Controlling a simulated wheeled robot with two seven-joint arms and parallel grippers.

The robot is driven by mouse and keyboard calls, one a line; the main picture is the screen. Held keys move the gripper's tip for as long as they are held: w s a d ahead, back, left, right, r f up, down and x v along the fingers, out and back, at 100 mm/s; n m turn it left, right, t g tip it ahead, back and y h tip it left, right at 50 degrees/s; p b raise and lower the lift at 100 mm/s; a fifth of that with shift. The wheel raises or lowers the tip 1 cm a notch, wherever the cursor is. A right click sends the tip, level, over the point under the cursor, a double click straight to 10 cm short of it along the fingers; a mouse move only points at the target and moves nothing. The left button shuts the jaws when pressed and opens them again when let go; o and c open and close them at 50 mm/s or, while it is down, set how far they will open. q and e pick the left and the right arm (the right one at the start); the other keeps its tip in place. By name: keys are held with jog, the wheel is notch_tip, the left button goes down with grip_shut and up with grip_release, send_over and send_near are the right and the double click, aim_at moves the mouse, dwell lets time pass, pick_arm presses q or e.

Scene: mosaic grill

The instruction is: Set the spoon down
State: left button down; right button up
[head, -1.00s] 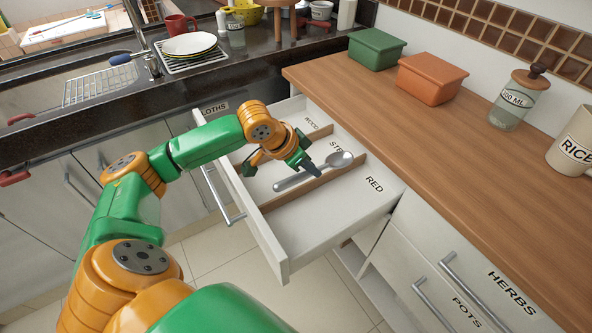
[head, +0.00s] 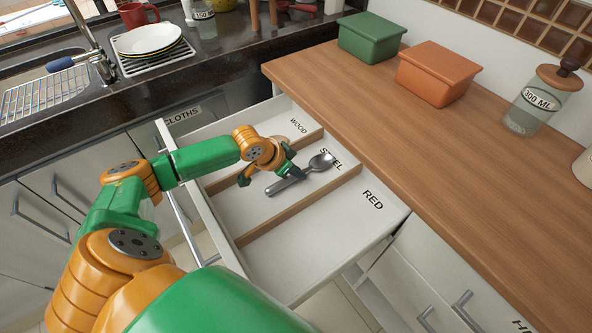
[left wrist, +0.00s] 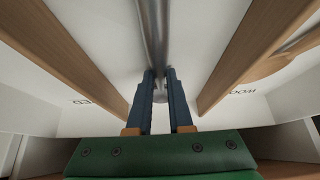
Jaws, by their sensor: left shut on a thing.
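My left gripper (head: 296,173) is shut on the silver spoon (head: 321,161), around its handle. The spoon is over the middle compartment of the open drawer (head: 238,193), partly covering the STEEL label, its bowl toward the counter. In the left wrist view the spoon's handle (left wrist: 152,35) runs between the blue fingers of the gripper (left wrist: 160,85), with a wooden divider on each side. I cannot tell whether the spoon touches the drawer floor. My right gripper is not in view.
Wooden dividers (head: 300,213) separate compartments labelled WOOD, STEEL and RED; the RED one looks empty. The wooden counter (head: 400,140) overhangs the drawer's right side and bears a green box (head: 370,40), an orange box (head: 438,75) and a jar (head: 530,112).

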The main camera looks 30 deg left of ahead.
pick_arm(q)
jog(key=shift+s, duration=0.1)
jog(key=c, duration=0.8)
grip_release()
jog(key=p+v, duration=0.2)
jog(key=v, duration=1)
jog(key=shift+d+r, duration=0.1)
jog(key=shift+r, duration=0.05)
jog(key=shift+r, duration=0.1)
